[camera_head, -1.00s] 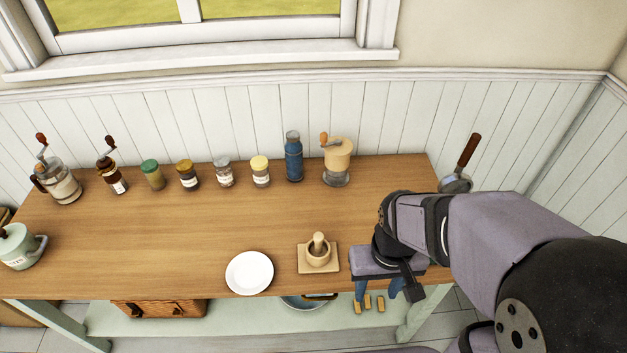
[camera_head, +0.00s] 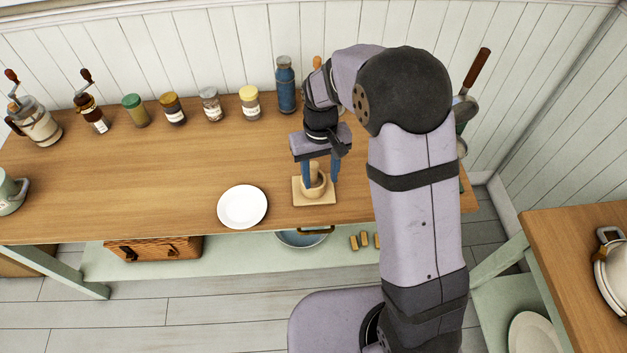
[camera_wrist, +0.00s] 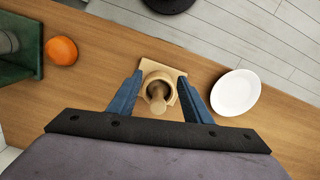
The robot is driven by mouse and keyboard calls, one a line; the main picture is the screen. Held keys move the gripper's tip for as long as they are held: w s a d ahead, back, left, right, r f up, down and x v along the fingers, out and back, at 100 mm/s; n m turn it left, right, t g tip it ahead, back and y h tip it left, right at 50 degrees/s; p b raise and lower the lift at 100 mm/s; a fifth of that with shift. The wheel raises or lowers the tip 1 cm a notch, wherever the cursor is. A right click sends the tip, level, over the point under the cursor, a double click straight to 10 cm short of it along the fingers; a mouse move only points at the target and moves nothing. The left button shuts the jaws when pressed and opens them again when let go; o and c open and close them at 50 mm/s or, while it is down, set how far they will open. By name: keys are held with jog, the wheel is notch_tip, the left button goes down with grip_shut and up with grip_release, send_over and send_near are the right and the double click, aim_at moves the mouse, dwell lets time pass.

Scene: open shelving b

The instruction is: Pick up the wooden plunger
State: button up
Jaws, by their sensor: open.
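The wooden plunger (camera_head: 313,175) stands in a small wooden bowl-shaped mortar (camera_head: 322,188) on a square wooden board (camera_head: 299,199) near the table's front edge. In the wrist view the plunger (camera_wrist: 158,104) shows its rounded end towards the camera, inside the mortar's dark opening. My gripper (camera_head: 320,183) is open, with its blue fingers on either side of the plunger. In the wrist view the gripper's fingertips (camera_wrist: 160,78) lie left and right of the mortar, with clear gaps to the plunger. Part of the mortar is hidden behind the fingers in the head view.
A white plate (camera_head: 243,207) lies left of the board. Several jars, a blue bottle (camera_head: 286,86) and grinders line the back of the table. In the wrist view an orange ball-like object (camera_wrist: 61,51) lies at left. The table's middle left is clear.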

aim_at(314, 165)
jog(key=shift+t, duration=0.4)
jog(key=w+r, duration=0.3)
jog(key=w+a+r, duration=0.1)
jog(key=w+r, duration=0.1)
jog(key=shift+s+d+m, duration=0.1)
jog(key=shift+s+m, duration=0.15)
jog(key=shift+m, duration=0.05)
jog(key=shift+f, duration=0.25)
jog(key=shift+a+f+p, duration=0.2)
jog(key=shift+f+p, duration=1.5)
jog(key=shift+f, duration=1.75)
grip_shut()
